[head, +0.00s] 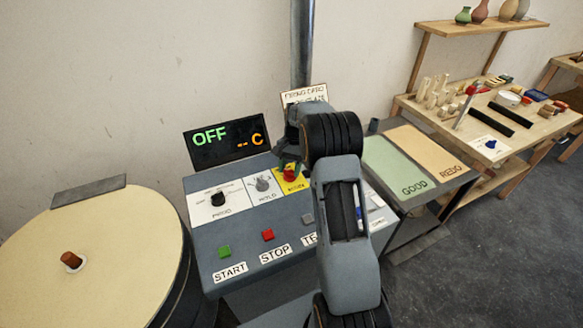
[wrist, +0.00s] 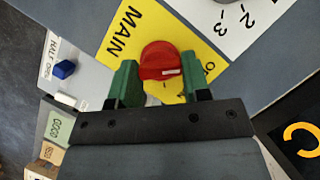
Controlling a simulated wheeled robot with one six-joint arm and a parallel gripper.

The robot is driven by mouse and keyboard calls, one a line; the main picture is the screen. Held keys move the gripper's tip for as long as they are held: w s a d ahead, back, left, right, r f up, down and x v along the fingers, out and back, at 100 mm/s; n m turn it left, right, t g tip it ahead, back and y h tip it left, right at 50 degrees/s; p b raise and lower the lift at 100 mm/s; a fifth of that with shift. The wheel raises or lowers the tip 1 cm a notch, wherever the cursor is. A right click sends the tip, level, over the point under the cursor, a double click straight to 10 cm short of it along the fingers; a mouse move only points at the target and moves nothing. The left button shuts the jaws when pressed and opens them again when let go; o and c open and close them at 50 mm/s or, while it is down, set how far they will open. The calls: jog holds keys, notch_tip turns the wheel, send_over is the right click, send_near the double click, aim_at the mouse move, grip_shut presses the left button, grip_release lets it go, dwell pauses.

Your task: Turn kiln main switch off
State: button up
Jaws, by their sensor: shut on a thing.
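The kiln main switch is a red knob (wrist: 160,60) on a yellow plate (wrist: 120,32) marked MAIN. In the wrist view my gripper (wrist: 159,78) has one green finger on each side of the knob and is shut on it. A small pale mark shows on the knob's near face. Lettering on the plate right of the knob is partly hidden, so I cannot read it fully. In the head view the red knob (head: 290,174) sits at the console's upper right, under my gripper (head: 288,166). The display (head: 225,142) reads OFF and "-- C".
The console has a black knob (head: 218,199), a grey knob (head: 262,184), a green START button (head: 224,251) and a red STOP button (head: 268,235). The round kiln (head: 120,235) stands left. The GOOD mat (head: 396,165) and REDO mat (head: 432,150) lie right. A metal post (head: 302,45) rises behind.

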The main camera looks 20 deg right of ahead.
jog(key=o, duration=0.9)
jog(key=shift+r, duration=0.1)
jog(key=v, duration=1.3)
jog(key=shift+w+r, duration=0.1)
jog(key=shift+r, duration=0.2)
